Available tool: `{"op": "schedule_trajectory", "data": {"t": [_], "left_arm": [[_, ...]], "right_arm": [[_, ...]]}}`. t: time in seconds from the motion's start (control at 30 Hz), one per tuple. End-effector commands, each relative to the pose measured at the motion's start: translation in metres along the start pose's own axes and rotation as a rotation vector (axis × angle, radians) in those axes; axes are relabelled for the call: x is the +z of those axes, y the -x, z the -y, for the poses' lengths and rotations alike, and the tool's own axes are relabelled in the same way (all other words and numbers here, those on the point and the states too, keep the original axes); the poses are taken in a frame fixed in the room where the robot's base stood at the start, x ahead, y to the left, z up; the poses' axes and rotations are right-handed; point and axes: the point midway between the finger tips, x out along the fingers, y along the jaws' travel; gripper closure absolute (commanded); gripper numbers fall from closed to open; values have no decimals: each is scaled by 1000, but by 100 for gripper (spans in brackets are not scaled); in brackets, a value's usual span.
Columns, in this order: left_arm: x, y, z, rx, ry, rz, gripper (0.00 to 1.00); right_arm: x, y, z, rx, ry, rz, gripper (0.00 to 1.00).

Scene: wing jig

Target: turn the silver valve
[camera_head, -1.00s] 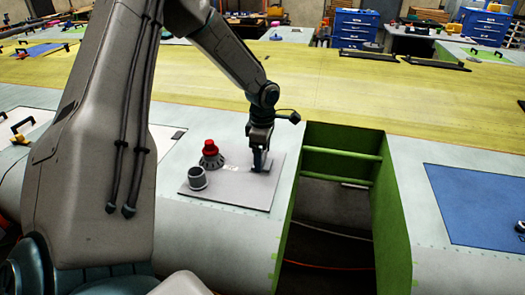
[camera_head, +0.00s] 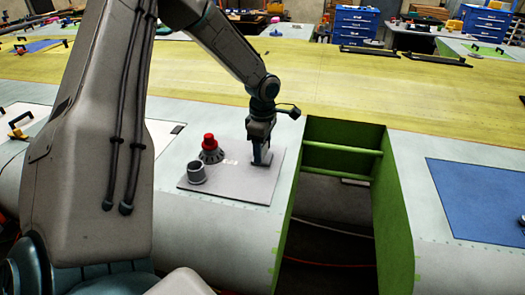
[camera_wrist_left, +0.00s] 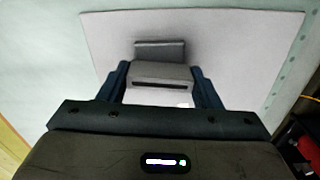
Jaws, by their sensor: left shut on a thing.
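The silver valve (camera_wrist_left: 160,76) is a grey block-like handle with a dark slot in its near face, seen in the left wrist view between my fingers. My left gripper (camera_wrist_left: 160,84) is shut on it, one blue finger on each side. In the head view my left gripper (camera_head: 261,158) points down at the right part of a grey panel (camera_head: 240,190); there the fingers and wrist hide most of the valve. My right gripper is in neither view.
A red knob on a dark base (camera_head: 210,148) and a grey cylinder (camera_head: 196,173) stand on the panel left of my gripper. An open green-walled bay (camera_head: 385,190) lies right of the panel. A blue sheet (camera_head: 480,200) lies farther right.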

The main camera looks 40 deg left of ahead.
Motion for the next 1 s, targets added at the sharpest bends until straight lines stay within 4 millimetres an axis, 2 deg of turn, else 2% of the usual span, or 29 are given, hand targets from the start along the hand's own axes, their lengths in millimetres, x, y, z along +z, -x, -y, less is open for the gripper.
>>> {"op": "schedule_trajectory", "data": {"t": [0.03,0.1,0.4,1.0], "left_arm": [[0,-4,-1,3,-31,1,65],[0,-4,-1,4,-86,1,65],[0,-2,-1,3,-365,1,65],[0,1,-1,3,-934,-1,65]], "right_arm": [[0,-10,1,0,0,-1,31],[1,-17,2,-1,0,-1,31],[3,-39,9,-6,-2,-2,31],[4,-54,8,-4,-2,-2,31]]}}
